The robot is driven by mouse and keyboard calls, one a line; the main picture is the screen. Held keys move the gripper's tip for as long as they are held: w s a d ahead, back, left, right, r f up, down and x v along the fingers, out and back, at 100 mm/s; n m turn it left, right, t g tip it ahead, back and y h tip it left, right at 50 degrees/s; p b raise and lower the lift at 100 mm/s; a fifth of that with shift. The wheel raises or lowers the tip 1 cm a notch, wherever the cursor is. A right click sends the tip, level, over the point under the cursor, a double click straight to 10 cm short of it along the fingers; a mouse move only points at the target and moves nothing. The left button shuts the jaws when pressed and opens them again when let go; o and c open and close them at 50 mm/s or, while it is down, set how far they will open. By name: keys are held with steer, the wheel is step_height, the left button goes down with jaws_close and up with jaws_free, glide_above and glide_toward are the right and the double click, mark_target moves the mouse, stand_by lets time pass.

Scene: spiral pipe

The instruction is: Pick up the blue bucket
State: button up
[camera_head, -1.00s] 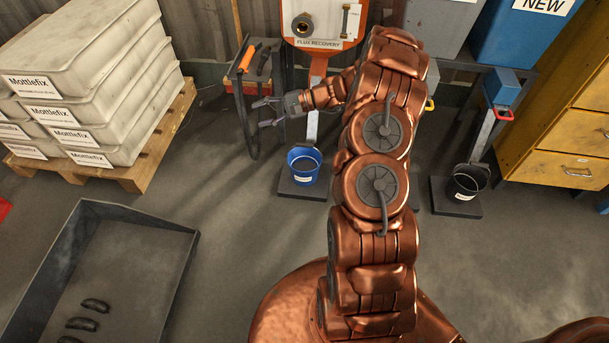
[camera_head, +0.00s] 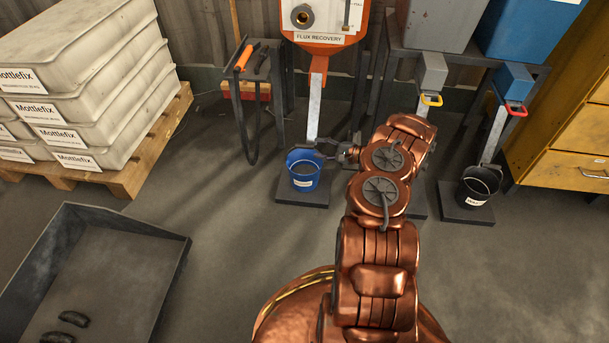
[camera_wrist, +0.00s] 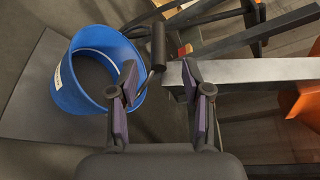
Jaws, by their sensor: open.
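The blue bucket (camera_head: 304,177) stands upright on a dark base plate (camera_head: 289,201) below the chute of the orange flux recovery unit. In the wrist view the bucket (camera_wrist: 72,92) lies to the left, with a white label on its side and a dark inside. A black handle grip (camera_wrist: 158,46) shows near its rim, ahead of the gap between my fingertips. My gripper (camera_wrist: 159,82) is open. Its left finger overlaps the bucket's right rim in the picture; I cannot tell whether they touch. In the head view my gripper (camera_head: 324,149) is at the bucket's upper right.
The grey chute (camera_head: 314,108) comes down just behind the bucket. A rack with an orange-handled tool (camera_head: 243,58) stands to the left. A black bucket (camera_head: 479,185) stands at right. A dark open tray (camera_head: 118,262) lies at the lower left, with free floor between.

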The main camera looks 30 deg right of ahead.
mark_target(310, 147)
steer(key=b+x, duration=0.1)
steer(key=x, duration=0.1)
steer(key=b+x, duration=0.1)
steer(key=x, duration=0.2)
steer(key=shift+s+a+f+b, duration=0.1)
steer(key=shift+a+b, duration=0.25)
steer(key=shift+a, duration=0.05)
steer(key=shift+w+a, duration=0.35)
steer(key=shift+w, duration=0.3)
jaws_close()
